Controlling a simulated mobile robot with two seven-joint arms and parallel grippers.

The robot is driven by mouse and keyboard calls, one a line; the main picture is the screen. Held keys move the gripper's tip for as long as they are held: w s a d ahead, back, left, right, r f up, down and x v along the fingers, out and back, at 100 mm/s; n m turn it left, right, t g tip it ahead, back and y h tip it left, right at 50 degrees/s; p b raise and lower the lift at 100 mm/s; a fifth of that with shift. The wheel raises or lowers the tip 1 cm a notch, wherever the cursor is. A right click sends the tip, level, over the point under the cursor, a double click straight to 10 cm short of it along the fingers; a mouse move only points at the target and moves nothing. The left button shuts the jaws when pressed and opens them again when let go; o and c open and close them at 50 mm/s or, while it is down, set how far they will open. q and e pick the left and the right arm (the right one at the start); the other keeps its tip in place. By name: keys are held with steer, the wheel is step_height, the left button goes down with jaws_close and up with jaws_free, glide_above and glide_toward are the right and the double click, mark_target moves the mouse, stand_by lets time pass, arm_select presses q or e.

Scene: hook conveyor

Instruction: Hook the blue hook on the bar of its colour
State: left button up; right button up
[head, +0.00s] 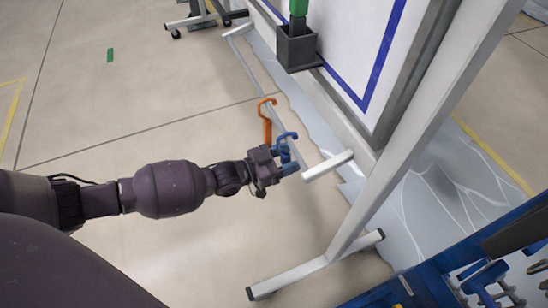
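My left gripper (283,160) reaches in from the left and is closed around the lower part of a blue hook (289,137). The hook's curved top stands up above the fingers; its lower end is partly covered by them. An orange hook (267,122) stands just behind and to the left of the blue one; whether it touches anything is unclear. I cannot make out a blue bar for certain. My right gripper is not in view.
A white board (350,40) with a blue border stands in a grey frame (405,130) at right. A dark box (297,48) with a green piece (298,10) is fixed to it. A blue rack (412,290) fills the lower right corner. Floor at left is open.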

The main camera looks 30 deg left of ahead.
arm_select(q)
steer(key=shift+w+d, duration=0.5)
steer(key=shift+w, duration=0.05)
jaws_close()
stand_by(0.5)
steer(key=shift+w+a+r+p, duration=0.1)
steer(key=shift+r+p, duration=0.45)
steer(key=shift+r, duration=0.55)
steer(key=shift+s+p, duration=0.2)
steer(key=shift+p, duration=0.15)
